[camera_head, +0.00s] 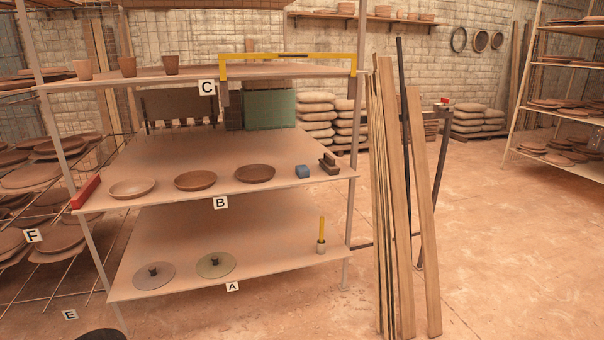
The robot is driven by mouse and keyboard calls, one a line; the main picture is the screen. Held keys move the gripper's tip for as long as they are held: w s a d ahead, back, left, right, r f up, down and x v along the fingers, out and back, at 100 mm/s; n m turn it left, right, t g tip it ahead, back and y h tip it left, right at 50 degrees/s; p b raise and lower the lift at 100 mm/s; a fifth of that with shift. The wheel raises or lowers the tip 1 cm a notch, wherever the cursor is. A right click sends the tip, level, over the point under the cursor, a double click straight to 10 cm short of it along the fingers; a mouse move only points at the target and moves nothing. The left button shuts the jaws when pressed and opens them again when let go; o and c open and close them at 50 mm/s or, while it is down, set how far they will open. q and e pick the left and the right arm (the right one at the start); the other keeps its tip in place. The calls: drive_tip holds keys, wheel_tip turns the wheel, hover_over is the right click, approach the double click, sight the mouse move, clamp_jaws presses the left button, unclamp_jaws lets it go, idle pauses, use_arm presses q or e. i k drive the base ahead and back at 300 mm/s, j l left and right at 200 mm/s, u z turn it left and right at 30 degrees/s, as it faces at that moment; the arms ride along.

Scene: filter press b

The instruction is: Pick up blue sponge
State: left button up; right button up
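A small blue block, which looks like the blue sponge (302,171), sits on the middle shelf (270,199) labelled B, near its front right. A dark brown stepped object (329,164) is just to its right. Bowls stand to its left. Neither of my grippers is in view.
Shelf B holds three bowls (195,180) and a red block (86,191). Lower shelf A (185,238) holds two discs and a yellow-handled item (321,235). Top shelf C (190,76) has cups and a yellow frame. Tall planks (391,220) lean right of the rack; floor beyond is open.

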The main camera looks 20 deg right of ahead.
sight(303, 171)
drive_tip(key=i+l+u, duration=0.1)
drive_tip(key=i+l, duration=0.25)
drive_tip(key=i, duration=0.25)
drive_tip(key=i+l, duration=0.35)
drive_tip(key=i, duration=0.2)
drive_tip(key=i+l+u, duration=0.15)
drive_tip(key=i+l, duration=0.2)
drive_tip(key=i, duration=0.25)
